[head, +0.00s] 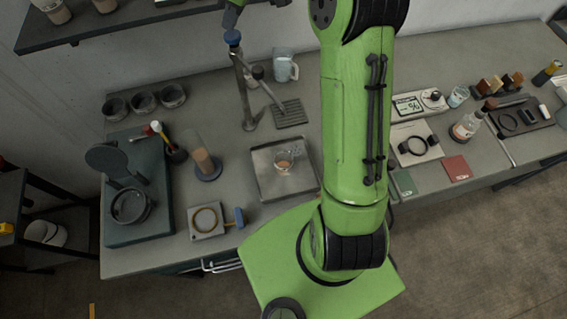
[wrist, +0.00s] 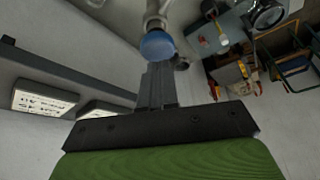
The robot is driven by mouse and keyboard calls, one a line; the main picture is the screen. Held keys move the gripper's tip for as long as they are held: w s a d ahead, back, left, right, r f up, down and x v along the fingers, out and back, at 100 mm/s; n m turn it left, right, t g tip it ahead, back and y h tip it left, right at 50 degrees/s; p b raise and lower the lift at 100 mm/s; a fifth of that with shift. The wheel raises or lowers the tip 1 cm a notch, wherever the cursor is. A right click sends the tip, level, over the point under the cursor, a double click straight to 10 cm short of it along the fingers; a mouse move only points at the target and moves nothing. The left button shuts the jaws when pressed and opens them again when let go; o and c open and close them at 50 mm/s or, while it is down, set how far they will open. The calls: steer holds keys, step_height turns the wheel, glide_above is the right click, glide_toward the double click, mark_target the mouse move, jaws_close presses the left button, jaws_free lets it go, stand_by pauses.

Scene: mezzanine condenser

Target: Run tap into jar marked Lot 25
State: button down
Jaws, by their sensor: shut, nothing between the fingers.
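A metal tap (head: 243,85) stands upright on the bench, with a blue knob (head: 232,37) on top and a dark drip grate (head: 290,114) beside its base. The blue knob also shows in the wrist view (wrist: 157,45), just beyond my fingertips. My gripper (wrist: 157,76) is shut and empty, close to the knob; I cannot tell whether they touch. In the head view only part of my arm's end shows, at the top above the knob. A clear glass jar (head: 285,158) with brownish contents is on a metal tray (head: 265,181). No Lot 25 marking is readable.
A blue-grey mug (head: 284,68) stands behind the grate. A cylinder (head: 203,160) and a dark pan-like piece (head: 130,205) are left of the tray. A labelled bottle (head: 467,127) is at right. A shelf (head: 110,18) overhangs the back left.

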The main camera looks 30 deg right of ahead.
steer(key=shift+f, duration=0.15)
stand_by(0.5)
steer(key=shift+f+b, duration=1)
steer(key=shift+f, duration=0.1)
stand_by(1.4)
step_height(320, 180, up, 5)
steer(key=p, duration=0.4)
steer(key=shift+f, duration=0.2)
steer(key=shift+f, duration=0.1)
stand_by(0.4)
